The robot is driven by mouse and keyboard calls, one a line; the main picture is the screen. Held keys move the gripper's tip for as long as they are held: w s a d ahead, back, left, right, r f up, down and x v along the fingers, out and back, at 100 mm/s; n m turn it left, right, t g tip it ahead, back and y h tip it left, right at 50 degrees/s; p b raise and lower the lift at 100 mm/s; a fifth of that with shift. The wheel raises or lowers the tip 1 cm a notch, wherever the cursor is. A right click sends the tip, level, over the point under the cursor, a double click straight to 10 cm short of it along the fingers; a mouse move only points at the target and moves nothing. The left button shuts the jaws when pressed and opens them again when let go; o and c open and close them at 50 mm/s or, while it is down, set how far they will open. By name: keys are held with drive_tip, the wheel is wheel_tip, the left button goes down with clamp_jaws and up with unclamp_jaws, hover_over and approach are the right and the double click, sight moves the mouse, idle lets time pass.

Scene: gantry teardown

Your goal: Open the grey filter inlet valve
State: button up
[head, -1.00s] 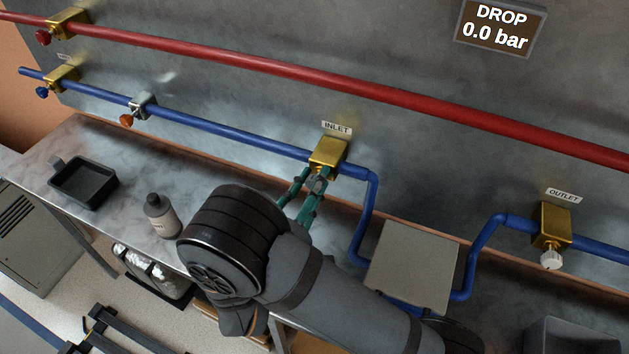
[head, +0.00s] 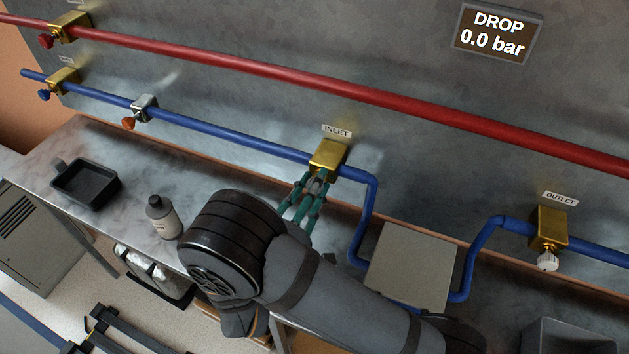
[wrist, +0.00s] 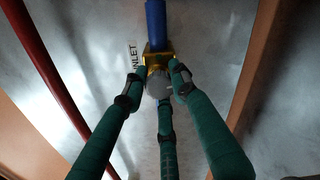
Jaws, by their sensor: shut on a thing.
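The inlet valve is a brass block (head: 329,156) on the blue pipe, under a white INLET label (head: 337,131). In the wrist view the brass block (wrist: 156,59) is straight ahead, with its grey knob (wrist: 158,84) in front of it. My gripper (head: 314,180) has green fingers and is at the valve's front, shut on the grey knob. In the wrist view the fingers of my gripper (wrist: 155,88) close around the knob from several sides. The fingers hide most of the knob in the head view.
The outlet valve (head: 549,228) with a pale knob is at the right. A grey filter box (head: 412,266) stands between the valves. A red pipe (head: 400,97) runs above. A bottle (head: 163,216) and black tray (head: 86,182) are on the bench. A display (head: 497,32) reads DROP 0.0 bar.

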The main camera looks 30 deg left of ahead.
drive_tip(key=n+p, duration=0.2)
drive_tip(key=n, duration=0.2)
drive_tip(key=shift+r+n+p, duration=0.15)
drive_tip(key=shift+n+p, duration=0.15)
drive_tip(key=shift+p, duration=0.05)
drive_tip(key=n+p, duration=0.2)
drive_tip(key=n, duration=0.1)
drive_tip(key=shift+n, duration=0.3)
drive_tip(key=n+p, duration=0.1)
drive_tip(key=n, duration=0.2)
drive_tip(key=shift+n+p, duration=0.9)
drive_tip(key=shift+n, duration=1.1)
drive_tip(key=shift+f, duration=0.2)
drive_tip(key=o, duration=1.2)
drive_tip(key=shift+c, duration=0.2)
